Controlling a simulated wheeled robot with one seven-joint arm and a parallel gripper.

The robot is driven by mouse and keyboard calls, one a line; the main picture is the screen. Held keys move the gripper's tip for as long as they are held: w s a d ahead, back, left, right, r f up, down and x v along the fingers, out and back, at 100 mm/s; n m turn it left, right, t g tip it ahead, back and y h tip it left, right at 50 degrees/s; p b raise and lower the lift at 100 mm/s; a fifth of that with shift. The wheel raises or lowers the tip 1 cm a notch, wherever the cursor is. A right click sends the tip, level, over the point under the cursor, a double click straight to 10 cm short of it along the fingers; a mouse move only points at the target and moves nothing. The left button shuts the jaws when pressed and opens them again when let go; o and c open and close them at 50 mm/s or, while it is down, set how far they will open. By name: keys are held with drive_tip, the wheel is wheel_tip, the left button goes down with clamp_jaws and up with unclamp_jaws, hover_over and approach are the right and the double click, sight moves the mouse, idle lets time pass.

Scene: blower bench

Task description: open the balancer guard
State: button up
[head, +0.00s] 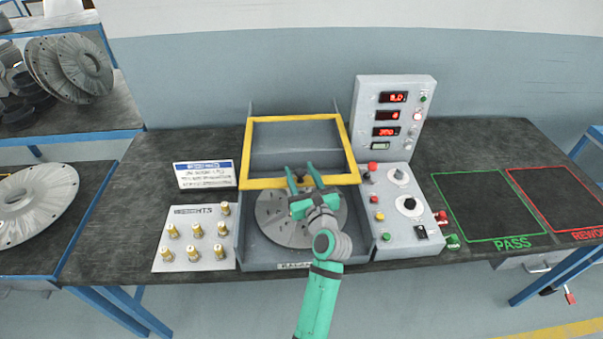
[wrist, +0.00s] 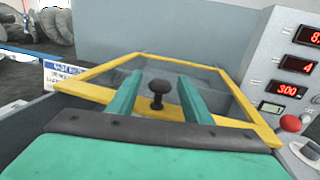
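The balancer guard (head: 258,184) is a yellow frame with a clear panel, over the back part of the grey balancer housing. Its front bar lies across the middle of the housing, above the round grey disc (head: 270,218). A black knob (wrist: 157,92) stands on the front bar of the guard. My gripper (head: 302,176) is over the front bar. In the wrist view its two green fingers (wrist: 157,98) are apart, one on each side of the knob, with a gap visible on both sides. I cannot tell the fingers' exact depth relative to the knob.
A control panel (head: 405,210) with knobs and buttons is right of the housing, a display box (head: 393,113) behind it. A weight plate (head: 190,240) with several brass pegs and a sign (head: 204,174) are left. The PASS area (head: 485,205) is empty.

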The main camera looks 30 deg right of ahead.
drive_tip(key=v, duration=1)
drive_tip(key=shift+s, duration=0.4)
